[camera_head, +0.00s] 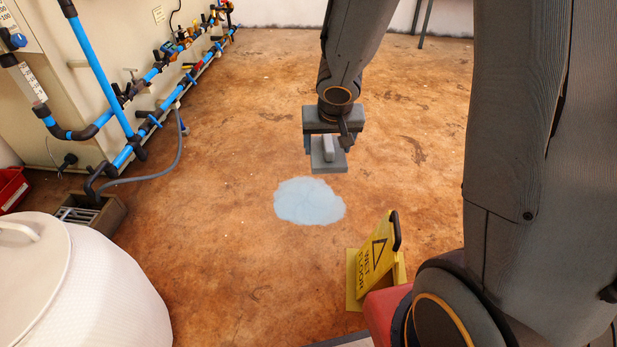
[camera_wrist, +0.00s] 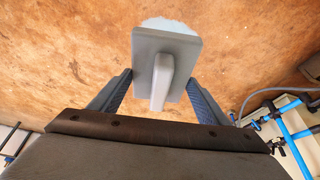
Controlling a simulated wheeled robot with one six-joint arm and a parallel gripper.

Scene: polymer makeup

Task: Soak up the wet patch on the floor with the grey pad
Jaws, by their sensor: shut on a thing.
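The grey pad (camera_head: 330,165) is a flat block with a raised handle. My gripper (camera_head: 327,146) is shut on its handle and holds it above the floor, just beyond the wet patch in the head view. In the wrist view the grey pad (camera_wrist: 166,52) hangs between the two fingers of my gripper (camera_wrist: 158,92). The wet patch (camera_head: 309,203) is a pale blue irregular puddle on the brown floor. In the wrist view the wet patch (camera_wrist: 170,24) shows only as a pale edge behind the pad, which hides the rest.
A yellow wet-floor sign (camera_head: 372,262) stands right of and nearer than the patch. A white rounded tank (camera_head: 85,290) is at the lower left. Blue pipes (camera_head: 100,75) and a drain box (camera_head: 90,212) line the left wall. The floor around the patch is clear.

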